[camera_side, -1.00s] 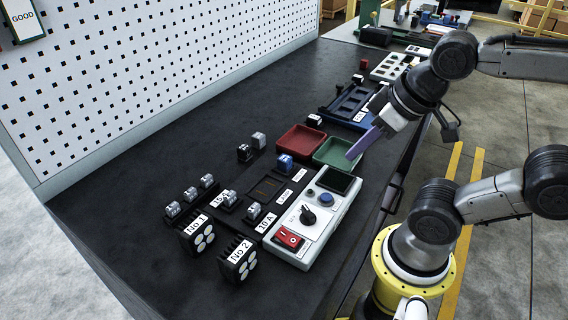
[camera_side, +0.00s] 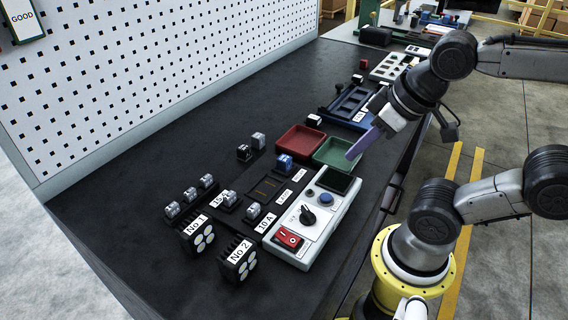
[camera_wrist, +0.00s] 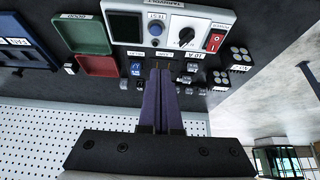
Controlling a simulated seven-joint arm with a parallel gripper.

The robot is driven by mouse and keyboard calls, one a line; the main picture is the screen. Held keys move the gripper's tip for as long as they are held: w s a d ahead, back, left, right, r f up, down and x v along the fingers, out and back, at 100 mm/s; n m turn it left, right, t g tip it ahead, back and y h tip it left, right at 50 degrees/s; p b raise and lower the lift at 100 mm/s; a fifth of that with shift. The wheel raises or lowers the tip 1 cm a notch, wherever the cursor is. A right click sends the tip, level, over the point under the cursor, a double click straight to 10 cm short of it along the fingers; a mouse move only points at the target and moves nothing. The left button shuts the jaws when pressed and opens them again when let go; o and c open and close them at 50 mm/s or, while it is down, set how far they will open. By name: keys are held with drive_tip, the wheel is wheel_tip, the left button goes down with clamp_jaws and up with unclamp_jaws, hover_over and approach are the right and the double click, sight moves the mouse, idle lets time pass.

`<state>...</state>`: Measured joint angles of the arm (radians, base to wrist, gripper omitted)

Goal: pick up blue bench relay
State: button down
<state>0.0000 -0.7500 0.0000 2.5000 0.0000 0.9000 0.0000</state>
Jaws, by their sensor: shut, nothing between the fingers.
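The blue bench relay (camera_side: 284,163) is a small blue block near the back end of the black socket board, beside the red tray. It also shows in the wrist view (camera_wrist: 136,69), just left of the fingertips. My gripper (camera_side: 351,156) has long purple fingers and is above the bench, over the edge of the green tray and the tester in the side view. In the wrist view my gripper (camera_wrist: 164,72) has its fingers together with nothing held. It is apart from the relay.
A red tray (camera_side: 297,137) and a green tray (camera_side: 334,151) lie beyond the relay. A white tester (camera_side: 319,225) with a knob and red switch stands on the right. Several grey relays (camera_side: 205,181) and two black blocks (camera_side: 238,262) are nearer. The bench's left front is clear.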

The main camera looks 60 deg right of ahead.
drive_tip(key=c, duration=1.5)
unclamp_jaws()
drive_tip(key=shift+c, duration=0.2)
drive_tip(key=o, duration=1.1)
